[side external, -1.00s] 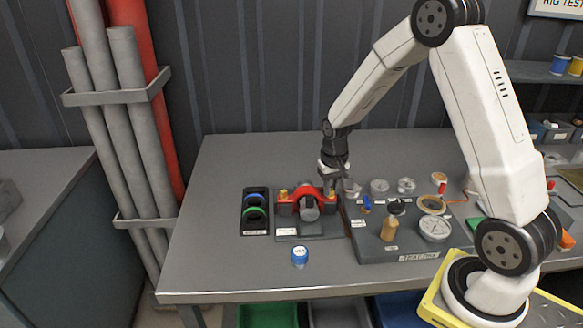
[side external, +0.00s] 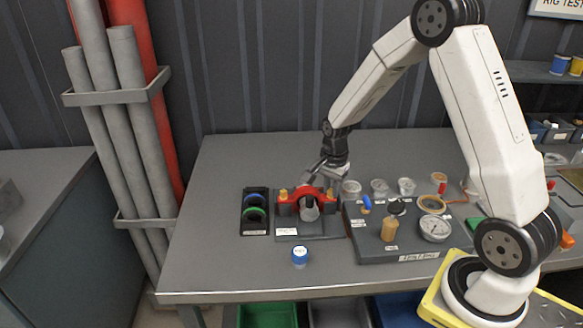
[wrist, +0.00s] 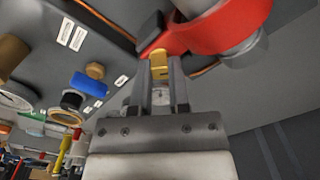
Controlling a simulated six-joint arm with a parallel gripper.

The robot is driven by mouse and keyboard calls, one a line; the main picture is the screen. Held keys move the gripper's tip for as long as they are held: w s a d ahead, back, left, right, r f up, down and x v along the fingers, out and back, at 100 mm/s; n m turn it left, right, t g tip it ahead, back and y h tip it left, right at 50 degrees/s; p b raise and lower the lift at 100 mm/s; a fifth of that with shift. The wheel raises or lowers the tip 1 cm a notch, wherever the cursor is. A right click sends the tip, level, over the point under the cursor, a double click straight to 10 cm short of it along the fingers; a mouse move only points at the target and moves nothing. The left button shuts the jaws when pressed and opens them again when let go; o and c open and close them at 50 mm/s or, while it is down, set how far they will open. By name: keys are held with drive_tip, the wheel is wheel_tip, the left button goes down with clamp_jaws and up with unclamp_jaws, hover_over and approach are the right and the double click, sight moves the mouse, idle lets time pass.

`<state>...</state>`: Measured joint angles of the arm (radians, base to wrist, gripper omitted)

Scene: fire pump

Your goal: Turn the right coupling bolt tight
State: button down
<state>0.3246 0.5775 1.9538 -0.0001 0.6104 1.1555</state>
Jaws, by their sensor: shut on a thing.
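The red coupling clamp (side external: 308,197) arches over a grey pipe (side external: 309,213) on a dark base plate; it also shows at the top of the wrist view (wrist: 215,28). The right coupling bolt (wrist: 158,65) has a yellow head between my fingertips in the wrist view. My gripper (wrist: 165,78) is shut on it. In the side view my gripper (side external: 331,184) points down at the clamp's right end and mostly hides this bolt. The left coupling bolt (side external: 283,193), also yellow, stands at the clamp's left end.
A dark holder (side external: 255,226) with blue and green rings is left of the clamp. A blue-capped jar (side external: 299,256) stands in front. The grey panel (side external: 400,245) right of the clamp carries a gauge (side external: 435,228), a blue lever (side external: 366,205) and knobs. Clear dishes (side external: 379,187) stand behind.

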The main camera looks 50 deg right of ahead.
sight(331, 189)
drive_tip(key=shift+m, duration=1.7)
drive_tip(key=c, duration=0.6)
unclamp_jaws()
drive_tip(key=shift+r, duration=0.1)
drive_tip(key=shift+r, duration=3.85)
